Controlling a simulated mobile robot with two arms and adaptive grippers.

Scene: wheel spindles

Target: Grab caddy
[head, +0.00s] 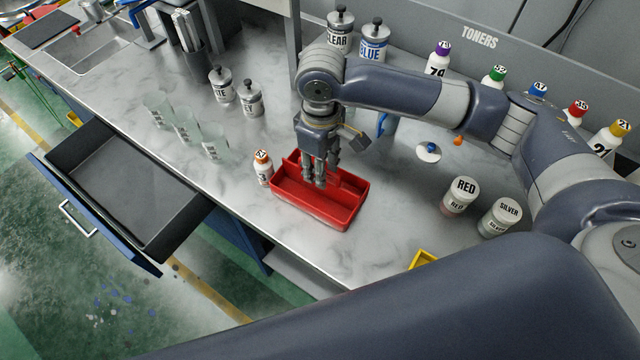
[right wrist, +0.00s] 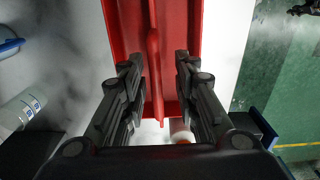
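The red caddy (head: 308,204) sits on the marble counter near its front edge, with compartments along a raised central divider. My right gripper (head: 321,183) points down over the caddy, its fingertips at or just inside the tray. In the right wrist view the caddy (right wrist: 124,28) runs away from the gripper. There my right gripper (right wrist: 157,72) is open, one finger on each side of the central divider (right wrist: 154,60), with gaps visible between. The fingers hide part of the caddy. My left gripper is not in view.
A small orange-capped bottle (head: 263,167) stands close by the caddy's left end. Glass beakers (head: 183,125) stand further left. RED (head: 459,197) and SILVER (head: 499,217) jars stand at right. An open drawer (head: 125,190) juts out at left. Toner bottles line the back.

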